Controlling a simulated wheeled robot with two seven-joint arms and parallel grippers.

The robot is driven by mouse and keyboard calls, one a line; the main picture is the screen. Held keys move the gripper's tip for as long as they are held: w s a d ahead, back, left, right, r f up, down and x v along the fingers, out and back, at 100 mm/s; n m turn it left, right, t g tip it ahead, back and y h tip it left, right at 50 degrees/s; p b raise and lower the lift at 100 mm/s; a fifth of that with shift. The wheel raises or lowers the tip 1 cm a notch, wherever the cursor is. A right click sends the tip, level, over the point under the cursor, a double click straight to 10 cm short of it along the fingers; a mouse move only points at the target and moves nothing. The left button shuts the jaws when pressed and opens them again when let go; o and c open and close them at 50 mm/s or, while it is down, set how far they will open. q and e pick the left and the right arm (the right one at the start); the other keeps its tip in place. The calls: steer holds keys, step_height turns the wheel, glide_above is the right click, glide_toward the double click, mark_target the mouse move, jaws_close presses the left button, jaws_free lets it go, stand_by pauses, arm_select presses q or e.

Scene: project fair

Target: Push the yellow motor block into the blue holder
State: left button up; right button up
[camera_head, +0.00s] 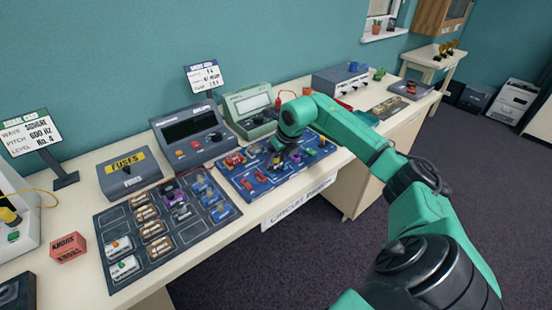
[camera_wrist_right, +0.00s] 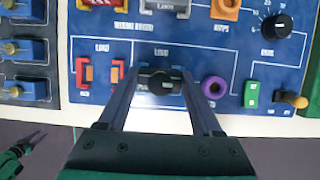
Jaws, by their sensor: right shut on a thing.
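My right gripper (camera_head: 276,163) reaches down over the blue circuit board (camera_head: 262,189) on the table. In the right wrist view its two fingers (camera_wrist_right: 161,92) are shut on a small dark part with a round top (camera_wrist_right: 160,80), just above or at the board's front edge. Several blue parts with brass-coloured knobs (camera_wrist_right: 27,48) sit in the dark tray at left; I cannot tell which thing is the blue holder. A dark gripper (camera_wrist_right: 30,143), apparently my left, shows at lower left.
The dark parts tray (camera_head: 147,275) lies left of the board. A red-orange part (camera_wrist_right: 100,72), a purple ring (camera_wrist_right: 214,88) and a green switch (camera_wrist_right: 251,94) stand close to the fingers. Grey instruments (camera_head: 190,133) line the back. The floor in front is clear.

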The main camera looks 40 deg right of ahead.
steer(key=shift+f+b, duration=0.35)
steer(key=shift+f, duration=0.15)
steer(key=o, duration=1.5)
steer(key=shift+c, duration=0.8)
steer(key=shift+r, duration=0.1)
steer(key=shift+o, duration=0.6)
steer(key=shift+r+p, duration=3.1)
steer(key=shift+r, duration=0.9)
steer(key=shift+f, duration=0.1)
